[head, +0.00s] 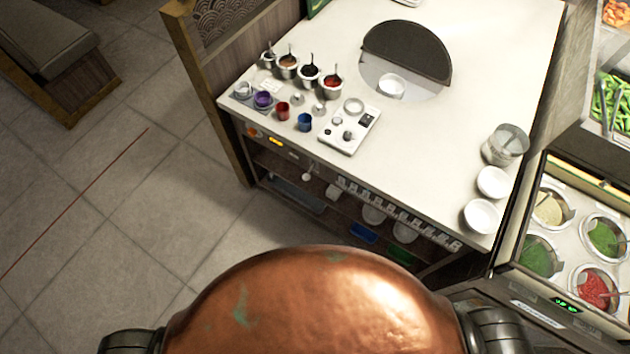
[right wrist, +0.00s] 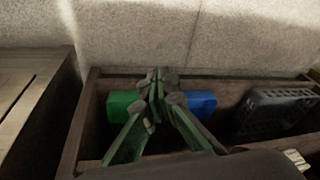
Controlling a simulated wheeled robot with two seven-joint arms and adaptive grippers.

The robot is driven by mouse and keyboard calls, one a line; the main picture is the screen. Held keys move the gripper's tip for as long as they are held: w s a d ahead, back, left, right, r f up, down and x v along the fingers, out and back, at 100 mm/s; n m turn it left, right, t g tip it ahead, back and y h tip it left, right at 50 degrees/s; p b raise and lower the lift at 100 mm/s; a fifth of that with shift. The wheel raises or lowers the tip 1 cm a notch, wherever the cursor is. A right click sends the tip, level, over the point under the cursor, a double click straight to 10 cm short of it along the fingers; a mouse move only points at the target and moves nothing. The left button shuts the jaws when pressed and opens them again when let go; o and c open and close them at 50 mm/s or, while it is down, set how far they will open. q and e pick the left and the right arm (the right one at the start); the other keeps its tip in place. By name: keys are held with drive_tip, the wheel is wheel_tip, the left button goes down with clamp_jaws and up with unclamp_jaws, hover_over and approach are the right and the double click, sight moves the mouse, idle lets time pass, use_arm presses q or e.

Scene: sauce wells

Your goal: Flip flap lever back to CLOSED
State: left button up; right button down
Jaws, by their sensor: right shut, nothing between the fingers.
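A dark half-round flap (head: 410,45) stands raised on the white counter, behind a pale round area. A small white bowl (head: 391,86) sits on that area in front of it. A white control panel (head: 348,130) with knobs and dark parts lies on the counter to the left; its lever is too small to tell. My right gripper (right wrist: 157,76) shows only in the right wrist view, with its fingers together and empty. Behind it are a green bin (right wrist: 121,104) and a blue bin (right wrist: 202,102). No gripper shows in the head view, and my left gripper is out of sight.
Sauce pots with spoons (head: 309,75) and small coloured cups (head: 283,110) stand left of the panel. White bowls (head: 481,215) and a clear container (head: 505,145) stand at the right edge. The counter's front middle is clear. A dark crate (right wrist: 275,110) lies beside the bins.

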drive_tip(key=w+a+r+m+t+y+b, duration=0.15)
drive_tip(key=w+a+r+m, duration=0.25)
drive_tip(key=w+r, duration=0.8)
drive_tip(key=m+t+y+b, duration=0.3)
drive_tip(key=m+t+y, duration=0.3)
drive_tip(key=m, duration=0.9)
approach(309, 173)
wheel_tip(309, 173, down, 2)
drive_tip(key=s+d, duration=0.2)
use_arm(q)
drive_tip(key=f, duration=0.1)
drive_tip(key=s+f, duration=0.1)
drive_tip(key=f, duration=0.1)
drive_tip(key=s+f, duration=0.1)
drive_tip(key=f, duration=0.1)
use_arm(e)
drive_tip(key=shift+a+f, duration=0.2)
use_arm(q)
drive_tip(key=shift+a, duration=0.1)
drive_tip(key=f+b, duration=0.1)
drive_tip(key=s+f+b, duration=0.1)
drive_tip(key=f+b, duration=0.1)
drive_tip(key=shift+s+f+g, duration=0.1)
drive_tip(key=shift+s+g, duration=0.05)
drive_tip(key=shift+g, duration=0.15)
use_arm(e)
drive_tip(key=x, duration=1)
drive_tip(key=shift+f, duration=0.15)
drive_tip(key=shift+d, duration=0.1)
